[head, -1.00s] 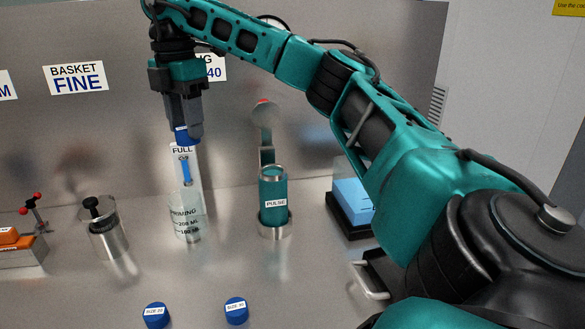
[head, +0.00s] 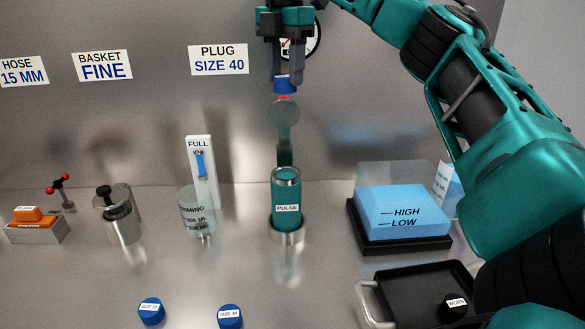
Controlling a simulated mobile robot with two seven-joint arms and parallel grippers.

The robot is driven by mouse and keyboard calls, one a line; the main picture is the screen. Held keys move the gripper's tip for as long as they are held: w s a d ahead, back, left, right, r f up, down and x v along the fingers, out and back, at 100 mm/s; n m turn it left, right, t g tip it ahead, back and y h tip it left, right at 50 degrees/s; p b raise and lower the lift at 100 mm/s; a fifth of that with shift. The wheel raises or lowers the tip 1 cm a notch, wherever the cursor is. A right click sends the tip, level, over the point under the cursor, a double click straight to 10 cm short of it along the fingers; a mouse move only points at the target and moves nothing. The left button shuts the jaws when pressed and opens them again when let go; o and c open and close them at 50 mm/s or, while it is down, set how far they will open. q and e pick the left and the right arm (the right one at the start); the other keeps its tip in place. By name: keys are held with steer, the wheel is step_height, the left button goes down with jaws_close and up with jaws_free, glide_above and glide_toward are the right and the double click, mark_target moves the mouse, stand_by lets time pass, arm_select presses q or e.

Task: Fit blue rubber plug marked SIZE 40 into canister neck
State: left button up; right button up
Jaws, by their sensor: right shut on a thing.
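My right gripper (head: 286,72) points down and is shut on a blue plug (head: 285,85); its size marking cannot be read here. The teal canister (head: 286,205) marked PULSE stands upright in a metal ring base. Its silver neck (head: 286,174) faces up and looks open. The held plug is well above the neck and roughly in line with it in the picture, apart from it. Two other blue plugs lie on the bench in front, one (head: 151,312) with a label that seems to read SIZE 22, the other (head: 230,317) SIZE 30. My left gripper is not in view.
A round grey plate on a post (head: 284,112) rises behind the canister. A clear beaker (head: 196,215) and FULL gauge (head: 201,150) stand left of it. A blue HIGH/LOW block (head: 397,212) and black tray (head: 400,285) are right. A wall sign (head: 219,60) reads PLUG SIZE 40.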

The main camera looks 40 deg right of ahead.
step_height(320, 180, down, 19)
steer(key=shift+f, duration=0.1)
stand_by(0.6)
steer(key=o, duration=1)
steer(key=shift+f, duration=0.1)
step_height(320, 180, up, 12)
steer(key=shift+r, duration=0.15)
stand_by(0.6)
